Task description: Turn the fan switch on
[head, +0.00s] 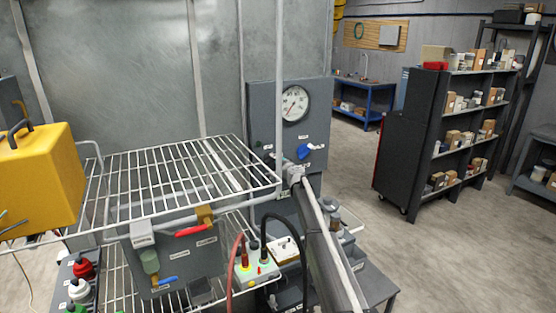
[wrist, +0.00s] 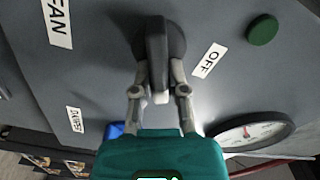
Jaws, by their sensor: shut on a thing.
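The fan switch (wrist: 157,45) is a dark knob with a raised handle on a grey panel (wrist: 95,60), in the wrist view at top centre. My gripper (wrist: 160,70) is shut on its handle, one fingertip on each side. The handle runs up and down in the picture. A "FAN" label (wrist: 57,23) is at left and an "OFF" label (wrist: 208,61) at right, off the handle's line. In the head view my gripper (head: 290,168) is at the panel (head: 262,110), below the gauge; my arm hides the switch there.
A round gauge (head: 295,104) and a blue knob (head: 305,151) are on the same panel, close to my gripper. A green button (wrist: 262,30) is near the switch. A wire rack (head: 180,175) stands left of my arm. Open floor lies right, before a dark shelf unit (head: 410,150).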

